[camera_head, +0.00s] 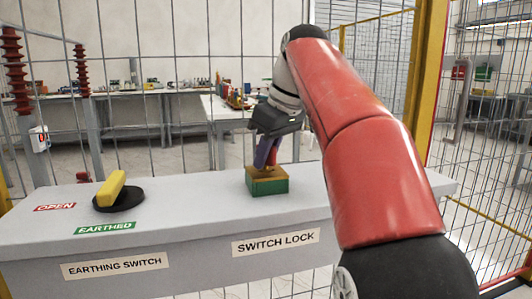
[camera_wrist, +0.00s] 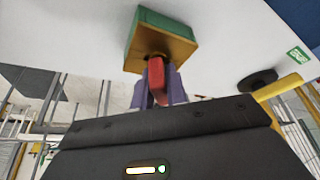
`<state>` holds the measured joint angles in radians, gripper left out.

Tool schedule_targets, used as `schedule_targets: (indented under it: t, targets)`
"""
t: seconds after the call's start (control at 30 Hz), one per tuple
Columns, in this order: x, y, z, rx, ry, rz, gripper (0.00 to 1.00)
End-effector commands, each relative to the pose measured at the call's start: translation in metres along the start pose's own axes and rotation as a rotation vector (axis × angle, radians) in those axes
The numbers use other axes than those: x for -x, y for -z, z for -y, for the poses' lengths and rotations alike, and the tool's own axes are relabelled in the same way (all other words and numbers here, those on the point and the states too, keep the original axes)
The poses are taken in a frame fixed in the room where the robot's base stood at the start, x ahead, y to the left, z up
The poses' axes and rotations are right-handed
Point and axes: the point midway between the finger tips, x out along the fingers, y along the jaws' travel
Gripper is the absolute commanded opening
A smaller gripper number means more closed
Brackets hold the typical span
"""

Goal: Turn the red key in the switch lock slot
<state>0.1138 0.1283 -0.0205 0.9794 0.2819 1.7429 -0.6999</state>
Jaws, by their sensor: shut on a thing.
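The switch lock (camera_head: 267,182) is a small block with a green front and an orange-brown top on the grey console. It also shows in the wrist view (camera_wrist: 130,40). My gripper (camera_head: 265,160) is above the lock, pointing down, with its purple fingers shut on the red key. In the wrist view the red key (camera_wrist: 157,80) stands between the purple fingers of my gripper (camera_wrist: 158,85), its end at the dark slot in the block's top. The fingers partly hide the key. I cannot tell how deep it sits or how far it is turned.
The earthing switch, a yellow handle (camera_head: 111,188) on a black disc, stands on the left of the console (camera_head: 190,215), between OPEN and EARTHED labels. A wire mesh fence rises behind the console, with a yellow post (camera_head: 425,80) to the right. The console between switch and lock is clear.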

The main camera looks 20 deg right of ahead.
Motion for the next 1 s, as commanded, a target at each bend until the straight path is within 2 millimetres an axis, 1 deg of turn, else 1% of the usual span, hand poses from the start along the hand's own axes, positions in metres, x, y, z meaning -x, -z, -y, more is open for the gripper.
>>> schedule_targets:
  t: [0.1,0.23,0.33,0.53,0.57,0.7,0.73,1.0]
  targets:
    - [-0.0011,0.0002,-0.0016,0.169,0.074,0.001,0.00]
    - [-0.0005,0.0003,-0.0011,0.315,0.132,0.000,0.00]
    - [-0.0005,0.0001,-0.0003,0.361,0.152,0.000,0.00]
    - [-0.0003,0.0001,0.0001,0.364,0.152,0.000,0.00]
    - [-0.0004,0.0001,0.0001,0.364,0.152,0.000,0.18]
    - [-0.0003,0.0001,0.0001,0.363,0.151,0.000,0.37]
    - [-0.0003,0.0001,0.0001,0.363,0.151,0.000,0.40]
    - [0.0005,0.0001,0.0007,0.362,0.150,0.000,0.40]
